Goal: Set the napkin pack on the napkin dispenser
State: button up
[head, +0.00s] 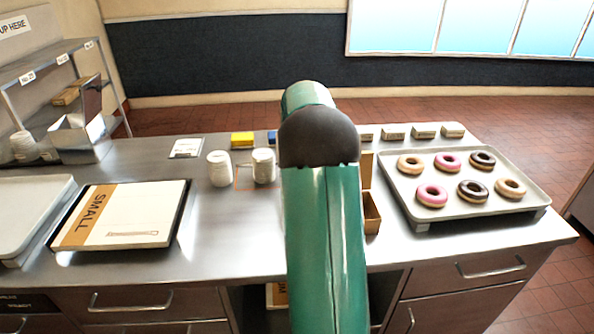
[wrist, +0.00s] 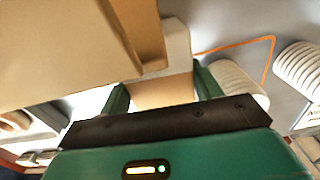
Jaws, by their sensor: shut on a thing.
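In the wrist view my gripper (wrist: 163,90) has its two green fingers on either side of a tan, pale-edged block (wrist: 160,95), and it is shut on it. I take this block to be the napkin pack; most of it is hidden by the gripper body. A large tan box-like thing (wrist: 70,45), likely the napkin dispenser, fills the upper left, close beyond the fingers. I cannot tell whether the pack touches it. In the head view a brown open box (head: 372,212) shows partly behind my green arm, which hides my gripper and the pack.
White ribbed stacks (head: 219,168) stand left of my arm by an orange outline (wrist: 235,45). A donut tray (head: 425,213) is at right, with several small packs (head: 424,131) behind it. A box marked SMALL (head: 125,213) lies at left. Bare steel (head: 235,235) lies between.

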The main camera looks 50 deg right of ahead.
notch_tip(320, 180, up, 27)
dwell(0.6)
